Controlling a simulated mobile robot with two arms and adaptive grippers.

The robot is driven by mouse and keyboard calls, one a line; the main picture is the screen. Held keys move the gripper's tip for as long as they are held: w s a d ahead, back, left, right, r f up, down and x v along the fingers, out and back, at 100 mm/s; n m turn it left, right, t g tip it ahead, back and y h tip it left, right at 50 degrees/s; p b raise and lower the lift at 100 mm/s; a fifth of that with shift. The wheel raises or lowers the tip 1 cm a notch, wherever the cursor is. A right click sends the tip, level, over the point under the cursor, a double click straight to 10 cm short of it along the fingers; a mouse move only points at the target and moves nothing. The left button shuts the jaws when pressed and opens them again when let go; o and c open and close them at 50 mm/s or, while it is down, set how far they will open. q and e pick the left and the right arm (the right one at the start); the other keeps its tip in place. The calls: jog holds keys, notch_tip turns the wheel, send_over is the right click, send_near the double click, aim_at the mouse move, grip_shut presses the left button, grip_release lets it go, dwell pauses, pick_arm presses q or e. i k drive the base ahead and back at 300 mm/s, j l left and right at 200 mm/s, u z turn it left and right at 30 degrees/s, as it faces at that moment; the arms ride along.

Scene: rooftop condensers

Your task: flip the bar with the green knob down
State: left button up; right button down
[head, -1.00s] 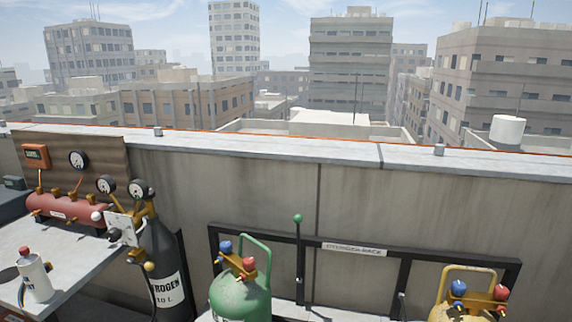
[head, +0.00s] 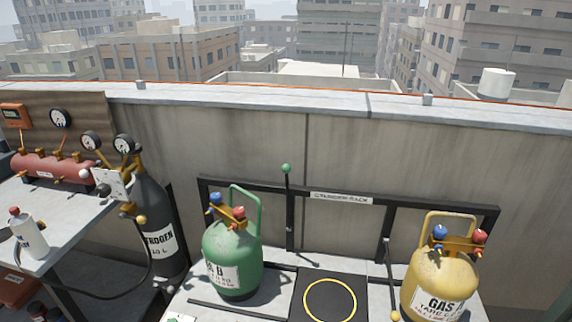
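The bar with the green knob (head: 289,215) stands upright in the head view, in front of the black rack frame, between the green cylinder and the middle of the rack. Its round green knob (head: 287,168) is at the top end, a little above the frame's top rail. Its lower end is near the rack's floor. Neither of my grippers is in view, and nothing touches the bar.
A green cylinder (head: 232,262) stands left of the bar, a yellow one (head: 440,280) at right. Between them is a black pad (head: 312,285) with a yellow ring, empty. A second bar with a yellow knob (head: 395,315) points down beside the yellow cylinder. A nitrogen cylinder (head: 158,215) stands left.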

aim_at(286, 168)
jog(key=l+u, duration=0.35)
jog(key=l, duration=0.2)
jog(key=k+l+u, duration=0.1)
jog(key=l+u, duration=0.25)
jog(key=l, duration=0.2)
